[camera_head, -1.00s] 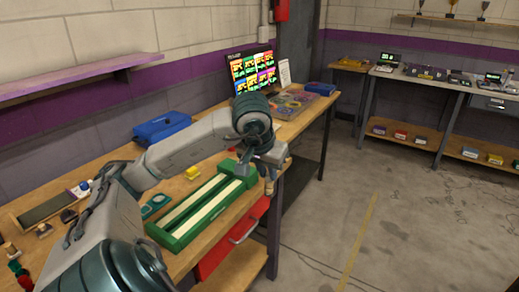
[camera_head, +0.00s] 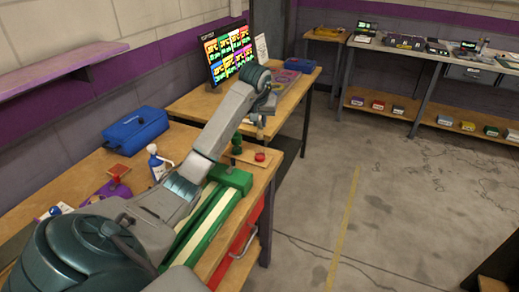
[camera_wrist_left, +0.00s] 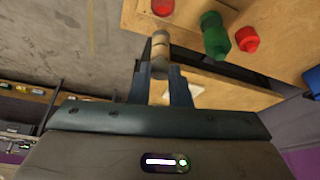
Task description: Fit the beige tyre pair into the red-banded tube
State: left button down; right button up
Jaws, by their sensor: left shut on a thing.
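My left gripper (camera_head: 258,116) is shut on the beige tyre pair. In the left wrist view the tyre pair (camera_wrist_left: 160,47) is a short, pale beige and brown cylinder between the fingertips (camera_wrist_left: 161,70). It is held in the air near the table corner. Close by on the wooden table are a red round piece (camera_head: 260,157) and a green upright piece (camera_head: 237,143). The left wrist view shows a green piece (camera_wrist_left: 214,36) with a red one (camera_wrist_left: 247,39) beside it and another red one (camera_wrist_left: 162,7). I cannot tell which is the red-banded tube. My right gripper is not in view.
The green slot track (camera_head: 232,178) lies partly under my left arm. A blue case (camera_head: 136,130), a white and blue bottle (camera_head: 157,162) and a purple piece with a red top (camera_head: 118,172) stand on the left. A screen (camera_head: 228,52) is behind. The floor at right is clear.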

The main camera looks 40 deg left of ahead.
pick_arm(q)
notch_tip(320, 180, down, 8)
jog(key=shift+r+p, duration=0.1)
jog(key=shift+p, duration=0.85)
jog(key=shift+f, duration=0.3)
jog(key=shift+f, duration=0.25)
jog(key=c, duration=1.4)
grip_release()
jog(key=shift+o, duration=0.2)
jog(key=shift+r, duration=0.1)
